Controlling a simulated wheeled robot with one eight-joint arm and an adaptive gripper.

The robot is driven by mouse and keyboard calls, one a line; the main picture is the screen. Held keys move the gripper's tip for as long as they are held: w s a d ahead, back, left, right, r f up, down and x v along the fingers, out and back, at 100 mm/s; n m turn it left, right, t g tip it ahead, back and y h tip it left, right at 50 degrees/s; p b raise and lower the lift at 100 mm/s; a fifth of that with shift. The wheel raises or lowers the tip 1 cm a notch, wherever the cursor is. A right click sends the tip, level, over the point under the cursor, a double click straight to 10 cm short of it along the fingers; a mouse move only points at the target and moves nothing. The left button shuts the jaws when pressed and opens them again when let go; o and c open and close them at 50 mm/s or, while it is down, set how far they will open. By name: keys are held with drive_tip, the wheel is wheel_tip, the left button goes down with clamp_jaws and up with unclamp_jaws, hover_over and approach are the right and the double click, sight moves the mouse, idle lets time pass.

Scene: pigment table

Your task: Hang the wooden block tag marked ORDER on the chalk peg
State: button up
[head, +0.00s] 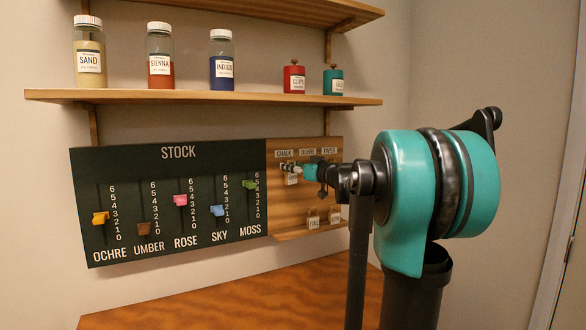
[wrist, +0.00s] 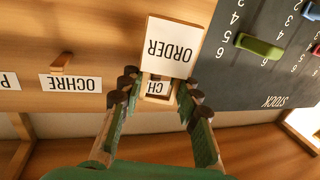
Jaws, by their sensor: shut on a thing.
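The ORDER tag (wrist: 173,48) is a pale wooden block with a white face; it appears upside down in the wrist view. My gripper (wrist: 160,86) is shut on it, a finger on each side of its narrower part. In the head view my gripper (head: 308,170) is at the peg board, with a small white-faced tag (head: 292,179) just below the CHALK label (head: 284,153). In the wrist view the CHALK label (wrist: 157,88) is partly covered, only "CH" showing. The chalk peg is hidden; I cannot tell whether the tag touches it.
The ochre peg (wrist: 62,63) is bare, beside its OCHRE label (wrist: 70,84). Two tags (head: 313,220) (head: 335,215) hang lower on the board. The dark STOCK board (head: 170,200) with coloured sliders adjoins it. A shelf (head: 200,97) with jars and tins is above.

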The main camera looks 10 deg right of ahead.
drive_tip(key=shift+w+a+f, duration=0.1)
drive_tip(key=shift+w+a, duration=0.1)
drive_tip(key=shift+w, duration=0.45)
drive_tip(key=shift+w+a, duration=0.2)
drive_tip(key=shift+w, duration=0.4)
drive_tip(key=shift+c, duration=0.5)
drive_tip(key=shift+w+a+f, duration=0.15)
drive_tip(key=shift+w+f, duration=0.15)
drive_tip(key=shift+w, duration=0.05)
clamp_jaws()
drive_tip(key=shift+a+f, duration=0.15)
drive_tip(key=o, duration=1.2)
unclamp_jaws()
drive_tip(key=shift+w+a+f, duration=0.1)
drive_tip(key=shift+w+a, duration=0.05)
drive_tip(key=shift+w, duration=0.05)
drive_tip(key=shift+c, duration=0.2)
drive_tip(key=shift+d, duration=0.2)
